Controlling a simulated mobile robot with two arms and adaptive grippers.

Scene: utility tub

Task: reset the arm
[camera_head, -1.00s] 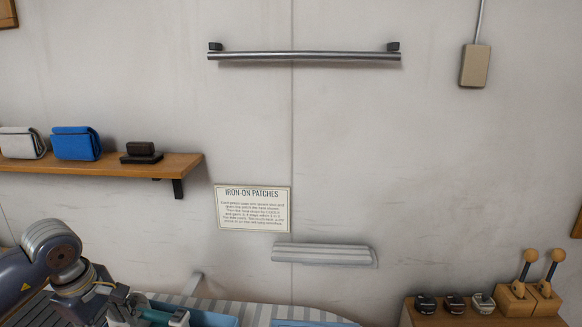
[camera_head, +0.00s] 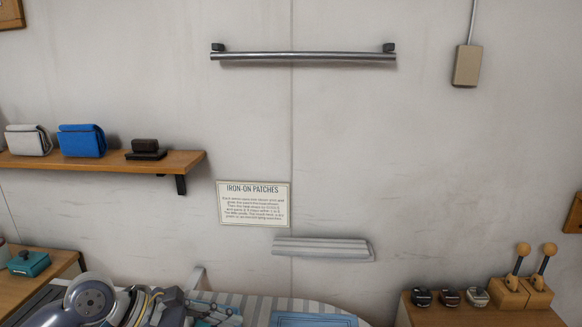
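My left arm comes in at the lower left of the head view. Its wrist end, with yellowish cables, is low over the near end of a striped board. My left gripper (camera_head: 200,312) is only partly seen at the bottom edge, near a blue panel (camera_head: 228,315) on the striped board (camera_head: 257,308). Whether its fingers are open or shut, or hold anything, cannot be made out. My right arm and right gripper are not in view.
A wooden shelf (camera_head: 105,162) holds folded cloths and a dark block. A teal object (camera_head: 28,263) sits on a wooden surface at left. At right, a wooden cabinet (camera_head: 480,312) carries dials and two levers (camera_head: 530,275). A metal bar (camera_head: 303,56) and sign (camera_head: 254,204) are on the wall.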

